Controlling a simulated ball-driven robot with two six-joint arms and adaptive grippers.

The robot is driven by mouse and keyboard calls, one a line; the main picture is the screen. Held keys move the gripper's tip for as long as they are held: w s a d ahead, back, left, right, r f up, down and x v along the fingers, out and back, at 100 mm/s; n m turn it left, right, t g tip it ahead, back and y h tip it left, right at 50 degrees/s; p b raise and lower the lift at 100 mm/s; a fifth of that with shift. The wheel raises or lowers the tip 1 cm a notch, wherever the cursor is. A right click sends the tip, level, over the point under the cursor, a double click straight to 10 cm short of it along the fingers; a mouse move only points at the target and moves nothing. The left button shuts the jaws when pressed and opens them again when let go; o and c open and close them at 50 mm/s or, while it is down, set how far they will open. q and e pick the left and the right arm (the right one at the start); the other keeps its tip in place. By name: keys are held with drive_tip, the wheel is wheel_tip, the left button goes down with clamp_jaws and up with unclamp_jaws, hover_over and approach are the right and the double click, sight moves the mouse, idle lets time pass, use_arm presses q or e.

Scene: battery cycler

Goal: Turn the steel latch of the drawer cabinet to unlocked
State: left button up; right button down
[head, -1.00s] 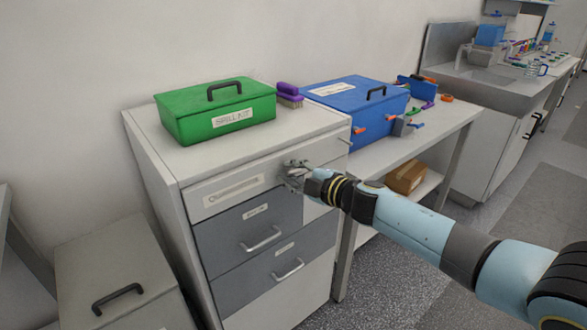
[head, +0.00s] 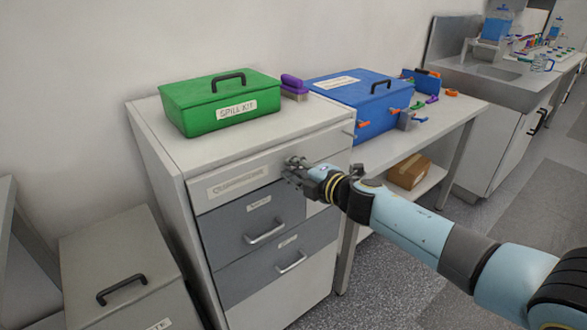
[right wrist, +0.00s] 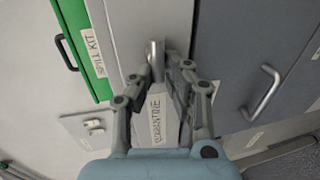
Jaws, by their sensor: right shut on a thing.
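The drawer cabinet (head: 160,160) stands left of centre in the head view, with a pale top drawer and grey drawers below. The steel latch (right wrist: 155,58) shows in the right wrist view as a short bar on the pale drawer front, lying roughly along the long side of the quarantine label (right wrist: 157,120). My right gripper (head: 288,168) is at the cabinet's upper front; in the right wrist view its fingers (right wrist: 155,74) are on either side of the latch, shut on it. The gripper mostly hides the latch in the head view. My left gripper is not in view.
A green spill kit box (head: 218,97), a purple brush (head: 294,86) and a blue box (head: 350,105) stand behind the gripper. Drawer handles (head: 264,231) stick out below it. A grey lidded bin (head: 120,255) stands at the lower left.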

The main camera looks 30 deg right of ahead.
drive_tip(key=shift+d+f, duration=0.1)
drive_tip(key=shift+d, duration=0.15)
drive_tip(key=c, duration=1.4)
unclamp_jaws()
drive_tip(key=shift+w, duration=0.1)
drive_tip(key=shift+d, duration=0.3)
drive_tip(key=shift+s+a, duration=0.1)
drive_tip(key=shift+s, duration=0.1)
drive_tip(key=v, duration=1.2)
drive_tip(key=shift+w, duration=0.1)
